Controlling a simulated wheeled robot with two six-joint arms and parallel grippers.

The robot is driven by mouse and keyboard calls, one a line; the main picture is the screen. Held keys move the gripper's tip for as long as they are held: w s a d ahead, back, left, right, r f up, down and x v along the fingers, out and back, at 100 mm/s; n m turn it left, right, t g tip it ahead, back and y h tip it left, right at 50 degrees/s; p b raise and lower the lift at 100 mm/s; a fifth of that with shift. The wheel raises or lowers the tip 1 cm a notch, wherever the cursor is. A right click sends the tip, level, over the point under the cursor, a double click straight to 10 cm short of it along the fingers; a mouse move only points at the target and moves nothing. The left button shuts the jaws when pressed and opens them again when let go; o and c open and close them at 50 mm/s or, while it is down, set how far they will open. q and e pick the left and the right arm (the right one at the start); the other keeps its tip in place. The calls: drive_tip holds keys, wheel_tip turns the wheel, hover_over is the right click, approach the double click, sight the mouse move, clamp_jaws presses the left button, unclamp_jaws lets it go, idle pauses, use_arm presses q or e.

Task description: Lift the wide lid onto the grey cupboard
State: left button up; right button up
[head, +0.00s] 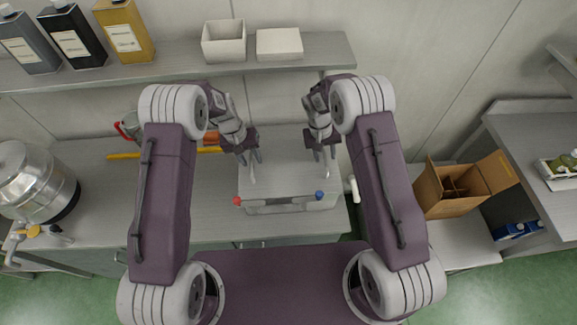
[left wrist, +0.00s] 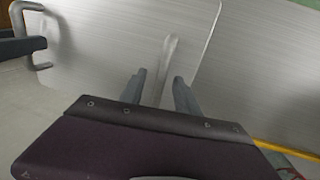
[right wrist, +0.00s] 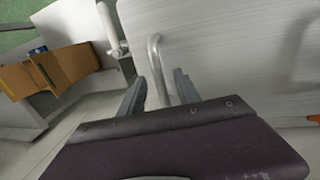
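The wide lid (head: 287,165) is a flat brushed-metal plate with an upright bar handle near each end. It lies level on a low grey body with a red and a blue knob at its front. My left gripper (head: 250,158) is open at the left handle, which stands between its fingers in the left wrist view (left wrist: 166,65). My right gripper (head: 325,154) is open at the right handle, seen between its fingers in the right wrist view (right wrist: 155,65). Gaps show beside both handles. A grey cupboard-like unit (head: 105,190) with a bare metal top stretches to the left.
A steel drum (head: 35,180) stands at the far left. A yellow strip (head: 123,156), a red-handled object and an orange item lie behind my left arm. A shelf (head: 180,72) with tins and pale boxes hangs above. An open cardboard box (head: 450,195) stands at the right.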

use_arm(q)
drive_tip(key=shift+d+f, duration=0.1)
drive_tip(key=shift+f, duration=0.55)
use_arm(e)
drive_tip(key=shift+s+d+f, duration=0.1)
drive_tip(key=shift+f, duration=0.55)
use_arm(q)
clamp_jaws()
use_arm(e)
clamp_jaws()
use_arm(q)
drive_tip(key=shift+r, duration=0.1)
use_arm(e)
drive_tip(key=shift+r, duration=0.1)
